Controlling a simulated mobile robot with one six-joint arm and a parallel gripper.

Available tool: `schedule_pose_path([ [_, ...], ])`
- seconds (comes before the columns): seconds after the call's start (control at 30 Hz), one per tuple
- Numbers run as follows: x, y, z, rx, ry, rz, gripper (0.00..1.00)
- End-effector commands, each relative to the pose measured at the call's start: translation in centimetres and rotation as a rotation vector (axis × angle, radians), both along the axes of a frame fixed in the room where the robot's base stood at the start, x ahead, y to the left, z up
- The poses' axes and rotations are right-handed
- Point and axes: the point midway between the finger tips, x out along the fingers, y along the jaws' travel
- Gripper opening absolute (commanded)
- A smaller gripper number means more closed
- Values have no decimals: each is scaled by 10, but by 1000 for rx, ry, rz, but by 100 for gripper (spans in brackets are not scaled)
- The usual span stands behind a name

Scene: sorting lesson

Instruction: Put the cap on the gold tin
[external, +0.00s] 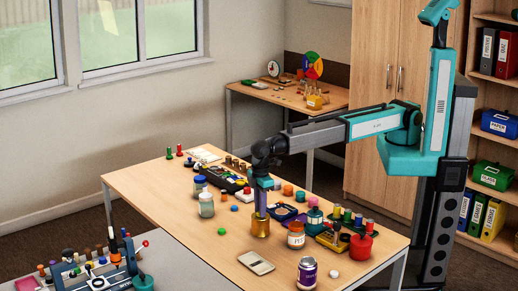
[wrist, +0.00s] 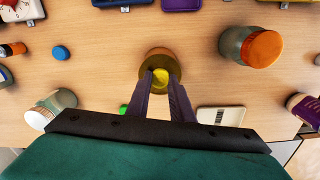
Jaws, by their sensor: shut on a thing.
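The gold tin (external: 260,228) stands upright on the table, directly below my gripper (external: 260,211). In the wrist view the tin (wrist: 152,58) shows as a brownish-gold round shape just beyond the fingertips. My gripper (wrist: 161,79) points down and its purple fingers are shut on a small yellow piece (wrist: 161,75), which looks like the cap. The yellow piece is over the tin's top in the wrist view. Whether it touches the tin I cannot tell. In the external view the fingers hide it.
A jar with an orange lid (external: 296,235) stands right of the tin, with a purple jar (external: 307,273) nearer the front. A flat pale device (external: 256,262), a green cap (external: 222,231) and a blue cap (external: 234,208) lie around. A glass jar (external: 206,206) stands left.

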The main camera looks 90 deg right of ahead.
Motion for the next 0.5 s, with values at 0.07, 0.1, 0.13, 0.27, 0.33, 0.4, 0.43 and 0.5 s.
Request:
schedule_pose_path([
  [0.07, 0, 0, -1, 0, 0, 0, 0],
  [0.1, 0, 0, -2, 0, 0, 0, 0],
  [0.13, 0, 0, -3, 0, 0, 0, 0],
  [0.27, 0, 0, -3, 0, 0, 0, 37],
  [0.33, 0, 0, -3, 0, 0, 0, 39],
  [0.4, 0, 0, -3, 0, 0, 0, 39],
  [0.43, 0, 0, -3, 0, 0, 0, 39],
  [0.5, 0, 0, -2, 0, 0, 0, 39],
])
